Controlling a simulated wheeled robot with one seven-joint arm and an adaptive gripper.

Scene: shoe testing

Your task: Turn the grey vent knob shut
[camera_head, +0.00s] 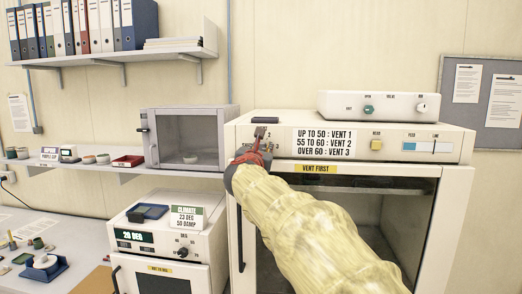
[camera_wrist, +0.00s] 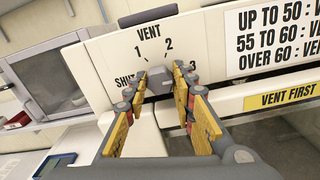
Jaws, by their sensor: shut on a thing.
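The grey vent knob (camera_wrist: 158,82) shows in the wrist view on the front of a white panel, under the word VENT, with marks SHUT, 1, 2 and 3 around it. My gripper (camera_wrist: 160,91) has one finger on each side of the knob and is shut on it. Which mark the knob points to is hard to tell, as the fingers cover part of it. In the head view my gripper (camera_head: 257,147) is at the left end of the panel (camera_head: 405,149) and hides the knob.
A sign (camera_head: 324,142) ties number ranges to vents 1, 2 and 3. A yellow VENT FIRST label (camera_head: 316,169) is on the cabinet below. To the panel's right are a yellow button (camera_head: 376,145) and a slider (camera_head: 428,147). A small glass-fronted chamber (camera_head: 188,139) stands to the left.

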